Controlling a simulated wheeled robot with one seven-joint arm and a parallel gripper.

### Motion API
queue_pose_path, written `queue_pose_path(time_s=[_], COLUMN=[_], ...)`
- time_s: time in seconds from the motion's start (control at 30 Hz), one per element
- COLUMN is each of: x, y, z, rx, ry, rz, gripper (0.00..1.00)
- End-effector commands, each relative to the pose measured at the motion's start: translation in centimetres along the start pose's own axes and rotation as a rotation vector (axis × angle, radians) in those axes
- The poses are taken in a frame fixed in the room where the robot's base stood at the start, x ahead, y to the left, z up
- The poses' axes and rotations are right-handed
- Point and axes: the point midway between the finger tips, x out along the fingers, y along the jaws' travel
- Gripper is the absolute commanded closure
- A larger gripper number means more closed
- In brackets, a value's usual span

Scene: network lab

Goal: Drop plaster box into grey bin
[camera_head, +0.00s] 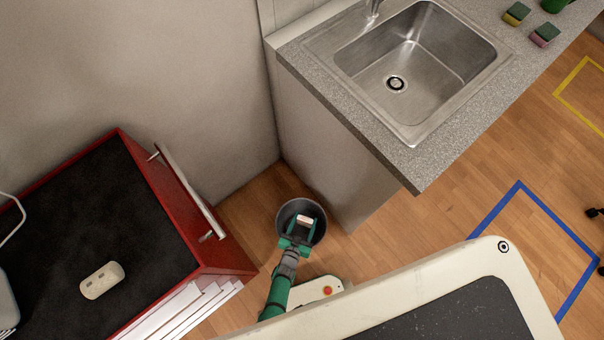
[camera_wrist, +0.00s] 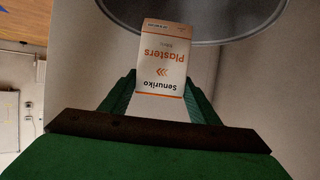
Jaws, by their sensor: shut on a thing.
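The plaster box (camera_wrist: 164,60) is white with orange print and the word "Plasters", upside down in the wrist view. My gripper (camera_wrist: 160,98) has its green fingers shut on the box's near end. In the head view, my gripper (camera_head: 297,238) holds the small box (camera_head: 304,220) over the grey bin (camera_head: 288,210). The bin is round and stands on the floor between the red cabinet and the sink unit. Its curved rim (camera_wrist: 215,42) shows behind the box in the wrist view. The exact height of the box relative to the rim is hard to tell.
The red cabinet (camera_head: 186,205) with a black top stands left of the bin. The sink counter (camera_head: 350,112) is on the right, its corner jutting outward. A white wall rises behind. Open wooden floor (camera_head: 440,215) with blue and yellow tape lies to the right.

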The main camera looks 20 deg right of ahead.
Motion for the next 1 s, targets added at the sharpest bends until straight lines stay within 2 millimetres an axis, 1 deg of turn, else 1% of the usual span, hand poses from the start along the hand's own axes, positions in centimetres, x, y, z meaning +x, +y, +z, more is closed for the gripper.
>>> queue_pose_path(time_s=[0.3,0.33,0.4,0.77,0.87,1.0], x=[0.0,0.0,0.0,-0.3,-1.1,-3.1], y=[0.0,0.0,0.0,-0.1,-0.2,-0.1], z=[0.1,0.1,0.1,0.1,0.1,0.2], rx=[0.000,0.000,0.000,0.001,0.002,0.000], ry=[0.000,0.000,0.000,-0.001,-0.001,-0.002], rz=[0.000,0.000,0.000,-0.001,-0.001,-0.002], gripper=[0.66,0.37,0.23,0.23,0.23,0.23])
